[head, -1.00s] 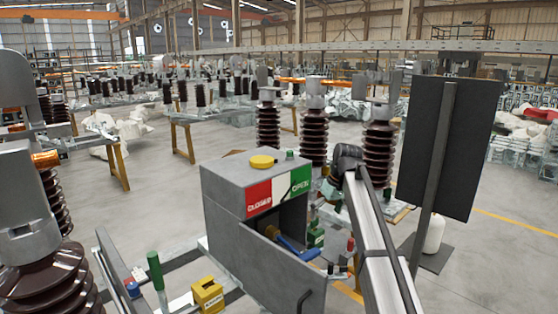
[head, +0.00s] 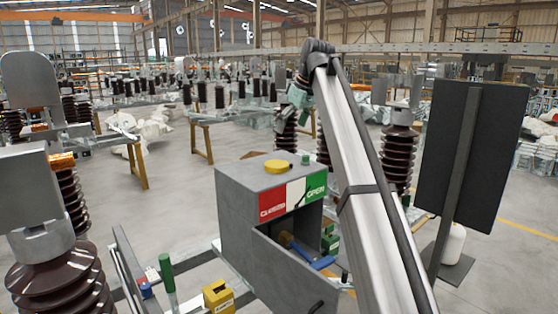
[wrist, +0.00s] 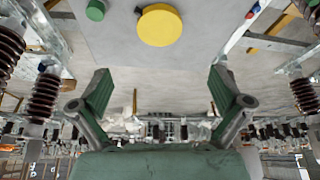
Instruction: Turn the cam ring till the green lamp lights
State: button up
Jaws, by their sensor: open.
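A grey box (head: 240,215) stands in the middle of the head view, its front door open. A yellow round cap (head: 278,166) and a small green cap (head: 306,159) sit on its top; the wrist view also shows the yellow cap (wrist: 160,25) and green cap (wrist: 95,10). I cannot tell which part is the cam ring, or whether any lamp is lit. A blue handle (head: 318,263) shows inside the box. My gripper (wrist: 160,78) is open and empty, with green fingers apart; in the head view it is raised above and behind the box.
Brown insulators (head: 397,160) stand behind right; a dark panel (head: 475,150) stands at the right.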

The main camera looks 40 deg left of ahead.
aim_at(277, 164)
jog(key=p+x, duration=0.3)
jog(key=x, duration=1)
jog(key=shift+w+d, duration=0.1)
jog(key=c, duration=1)
